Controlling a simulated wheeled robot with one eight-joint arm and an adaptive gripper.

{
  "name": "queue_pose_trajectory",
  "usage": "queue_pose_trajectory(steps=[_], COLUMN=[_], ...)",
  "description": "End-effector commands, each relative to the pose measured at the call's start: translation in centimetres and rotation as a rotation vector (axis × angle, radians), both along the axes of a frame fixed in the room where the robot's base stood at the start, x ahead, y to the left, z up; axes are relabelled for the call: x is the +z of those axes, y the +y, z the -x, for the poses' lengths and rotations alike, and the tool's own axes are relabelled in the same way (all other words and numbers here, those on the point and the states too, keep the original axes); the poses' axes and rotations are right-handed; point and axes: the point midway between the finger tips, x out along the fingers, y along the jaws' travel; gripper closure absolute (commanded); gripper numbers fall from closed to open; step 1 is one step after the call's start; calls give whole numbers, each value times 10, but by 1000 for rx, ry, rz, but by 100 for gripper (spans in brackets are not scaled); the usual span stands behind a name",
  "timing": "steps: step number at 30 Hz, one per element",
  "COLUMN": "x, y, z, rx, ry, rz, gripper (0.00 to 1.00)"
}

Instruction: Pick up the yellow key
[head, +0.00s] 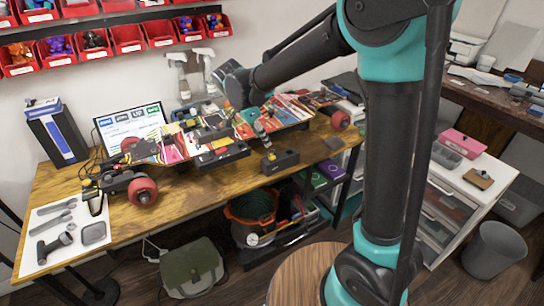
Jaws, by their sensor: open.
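My gripper (257,126) hangs over the colourful board on the wooden workbench (190,208), around the middle of the bench. It is open, and I see nothing held in it. A small yellow piece (271,157) shows on top of a black box (280,162), just below and to the right of my gripper. It may be the yellow key, but it is too small to tell. Another small yellow spot (88,183) shows at the left by the board's wheels.
The board with red wheels (143,191) spans the bench. A white mat with tools (62,236) lies at the left front. A screen (131,122) and a dark box (57,133) stand behind. Red bins (128,38) hang on the wall. Bare wood lies along the front edge.

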Motion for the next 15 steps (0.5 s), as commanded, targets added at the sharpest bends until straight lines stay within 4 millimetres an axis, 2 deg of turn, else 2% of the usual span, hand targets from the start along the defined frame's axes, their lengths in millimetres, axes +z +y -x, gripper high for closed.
queue_pose_trajectory(steps=[4, 11, 15], x=[-22, -35, -51], y=[-7, -12, -19], z=[-5, -8, -10], rx=[-1, 0, -1], ry=[0, 0, -1], rz=[0, 0, -1], gripper=[55, 55, 55])
